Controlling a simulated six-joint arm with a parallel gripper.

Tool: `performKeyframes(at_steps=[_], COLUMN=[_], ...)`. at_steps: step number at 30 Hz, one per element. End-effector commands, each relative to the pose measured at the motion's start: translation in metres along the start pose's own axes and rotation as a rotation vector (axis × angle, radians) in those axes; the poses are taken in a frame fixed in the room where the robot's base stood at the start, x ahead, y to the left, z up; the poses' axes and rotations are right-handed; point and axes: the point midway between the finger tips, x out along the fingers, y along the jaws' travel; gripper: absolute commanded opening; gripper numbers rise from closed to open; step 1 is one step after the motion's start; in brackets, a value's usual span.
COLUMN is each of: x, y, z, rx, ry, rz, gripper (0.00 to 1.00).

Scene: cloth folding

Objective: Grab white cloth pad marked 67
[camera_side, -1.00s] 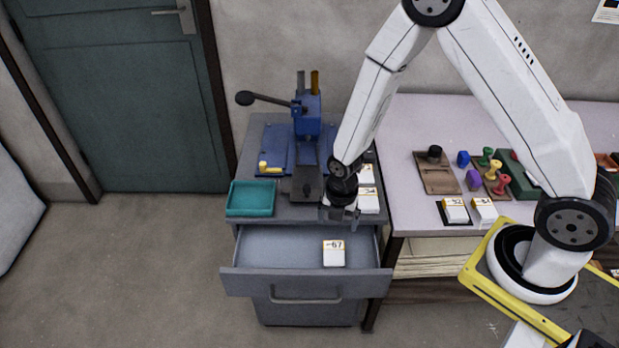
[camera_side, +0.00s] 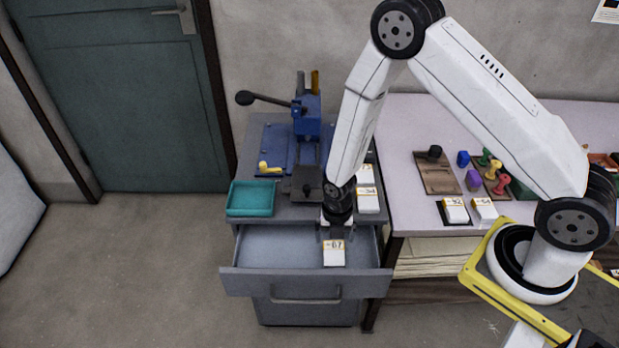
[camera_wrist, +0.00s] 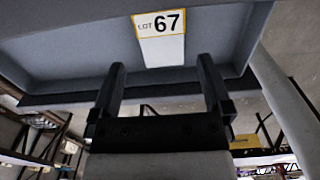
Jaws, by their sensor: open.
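The white pad marked 67 (camera_side: 334,256) lies in the open grey drawer (camera_side: 262,250), toward its right side. In the wrist view the pad (camera_wrist: 162,50) shows its "LOT 67" label with a yellow border, ahead of my fingertips and roughly between their lines. My gripper (camera_side: 334,234) points down over the drawer, at the pad's back edge in the side view. In the wrist view my gripper (camera_wrist: 160,68) is open, with its two dark fingers apart and nothing between them. I cannot tell the exact height gap to the pad.
Behind the drawer, the cabinet top holds a teal tray (camera_side: 251,198), a blue press (camera_side: 307,125) and more white pads (camera_side: 367,200). The table at right holds stamps (camera_side: 488,170) and numbered pads (camera_side: 455,210). The drawer's left part is empty.

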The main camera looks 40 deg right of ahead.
Motion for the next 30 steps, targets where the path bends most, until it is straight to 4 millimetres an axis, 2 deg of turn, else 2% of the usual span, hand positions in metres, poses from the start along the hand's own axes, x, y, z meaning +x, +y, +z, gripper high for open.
performKeyframes(at_steps=[11, 24, 30], x=[0.006, 0.044, 0.054], y=[0.0, -0.002, -0.001], z=[0.0, -0.002, -0.002], rx=[0.001, 0.001, 0.001], ry=[0.0, 0.001, 0.0], rz=[0.0, -0.001, 0.0], gripper=[1.0, 1.0, 1.0])
